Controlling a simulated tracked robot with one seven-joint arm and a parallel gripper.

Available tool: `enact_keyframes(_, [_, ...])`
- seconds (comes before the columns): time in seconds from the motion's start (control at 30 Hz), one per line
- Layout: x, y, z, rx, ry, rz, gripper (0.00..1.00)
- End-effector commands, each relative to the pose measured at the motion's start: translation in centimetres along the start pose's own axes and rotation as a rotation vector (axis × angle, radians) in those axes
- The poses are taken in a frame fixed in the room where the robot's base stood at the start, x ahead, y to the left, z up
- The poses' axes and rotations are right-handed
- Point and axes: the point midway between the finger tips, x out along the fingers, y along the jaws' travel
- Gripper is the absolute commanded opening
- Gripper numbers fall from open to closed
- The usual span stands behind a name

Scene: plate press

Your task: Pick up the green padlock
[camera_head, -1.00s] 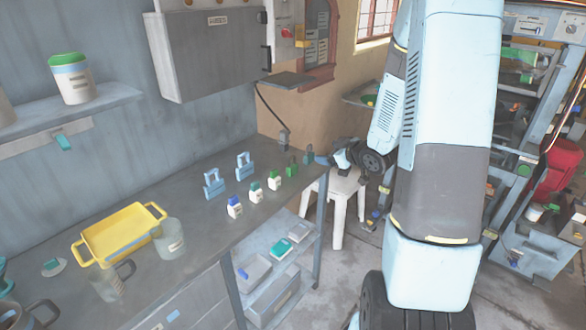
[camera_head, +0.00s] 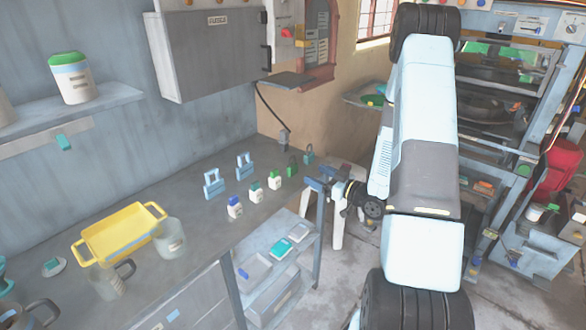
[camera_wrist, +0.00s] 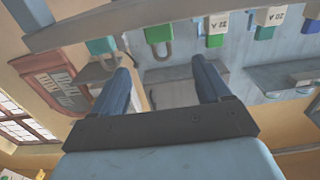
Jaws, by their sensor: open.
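The green padlock (camera_head: 292,167) stands near the right end of the grey workbench (camera_head: 185,222). In the wrist view, which looks upside down, the green padlock (camera_wrist: 158,34) hangs near the top, its grey shackle pointing down, beyond the gap between the fingers. My gripper (camera_head: 316,183) is just off the bench's right end, to the right of the padlock and apart from it. In the wrist view my gripper (camera_wrist: 161,68) has two blue fingers spread wide with nothing between them.
A teal-blue padlock (camera_head: 308,155) stands close behind the green one.

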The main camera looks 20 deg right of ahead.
Motion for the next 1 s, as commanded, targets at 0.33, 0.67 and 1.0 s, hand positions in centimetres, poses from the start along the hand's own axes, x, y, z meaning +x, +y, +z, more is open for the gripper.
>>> enact_keyframes(0.33, [4.4,0.0,0.1,0.000,-0.001,0.001,0.77])
enact_keyframes(0.67, [6.6,0.0,0.3,-0.001,-0.002,0.000,0.77])
enact_keyframes(1.0, [9.9,0.1,0.3,-0.001,-0.002,0.003,0.77])
